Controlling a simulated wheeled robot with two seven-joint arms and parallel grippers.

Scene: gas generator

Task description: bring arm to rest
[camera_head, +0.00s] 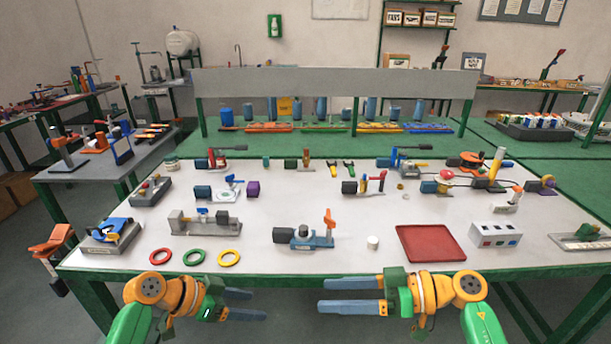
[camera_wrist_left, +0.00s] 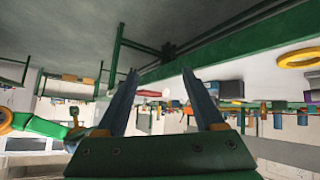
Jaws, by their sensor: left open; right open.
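My left gripper (camera_head: 246,303) is in front of the table's near edge at the left of the head view. Its two fingers are apart and nothing is between them. Neither touches anything on the white table (camera_head: 300,262).
Red, green and yellow rings (camera_head: 194,257) lie near the table's front edge. A blue vise-like device (camera_head: 305,237), a white cylinder (camera_head: 372,242), a red tray (camera_head: 430,243) and a white box with sockets (camera_head: 494,235) stand behind the grippers. The table's green edge is close.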

